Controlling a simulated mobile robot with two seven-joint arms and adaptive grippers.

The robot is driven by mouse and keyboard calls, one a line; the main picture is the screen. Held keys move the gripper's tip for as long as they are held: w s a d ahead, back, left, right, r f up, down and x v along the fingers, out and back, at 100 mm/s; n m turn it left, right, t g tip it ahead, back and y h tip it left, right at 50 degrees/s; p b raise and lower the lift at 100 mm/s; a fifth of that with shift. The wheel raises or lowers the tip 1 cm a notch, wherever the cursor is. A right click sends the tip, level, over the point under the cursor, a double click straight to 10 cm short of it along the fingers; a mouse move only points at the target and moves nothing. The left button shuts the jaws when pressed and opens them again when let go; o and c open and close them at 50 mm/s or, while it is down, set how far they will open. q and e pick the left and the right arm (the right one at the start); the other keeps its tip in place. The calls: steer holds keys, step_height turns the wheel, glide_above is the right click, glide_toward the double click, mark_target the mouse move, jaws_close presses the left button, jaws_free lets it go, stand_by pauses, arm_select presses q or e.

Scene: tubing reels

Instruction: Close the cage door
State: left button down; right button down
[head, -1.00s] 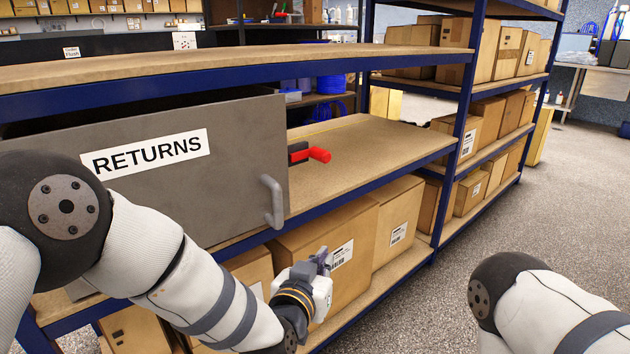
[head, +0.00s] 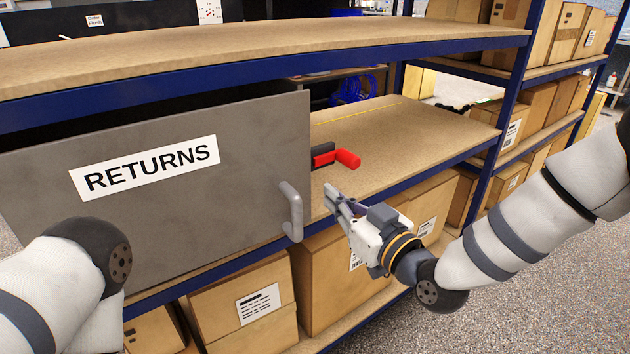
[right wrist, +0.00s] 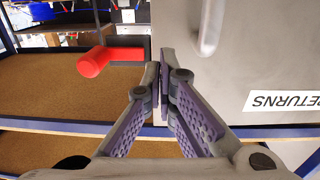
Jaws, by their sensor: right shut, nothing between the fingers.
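The cage door appears as a flat grey panel (head: 140,225) with a white RETURNS label (head: 150,167), at left in the head view. A light grey handle (head: 293,212) is near its right edge. A red latch lever (head: 347,159) on a dark block shows just right of the door's edge. My right gripper (head: 336,195) is shut and empty, right of the handle and below the lever, apart from both in the head view. The right wrist view shows its fingers (right wrist: 160,80) together, with the red lever (right wrist: 97,61) to their left and the door (right wrist: 255,70) to their right. My left gripper is out of view.
The blue-framed shelf (head: 420,60) has a wooden top board above the door and a mostly clear middle board (head: 410,125). Cardboard boxes (head: 240,305) fill the lower level. More boxed shelving stands at right. Open speckled floor (head: 560,260) lies in front.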

mark_target(306, 172)
steer(key=x, duration=0.6)
steer(key=shift+w+a+f+b, duration=0.1)
steer(key=shift+f+b, duration=0.05)
steer(key=shift+b, duration=0.2)
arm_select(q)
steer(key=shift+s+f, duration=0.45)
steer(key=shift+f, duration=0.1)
arm_select(e)
steer(key=shift+w+a, duration=0.25)
steer(key=shift+w, duration=0.2)
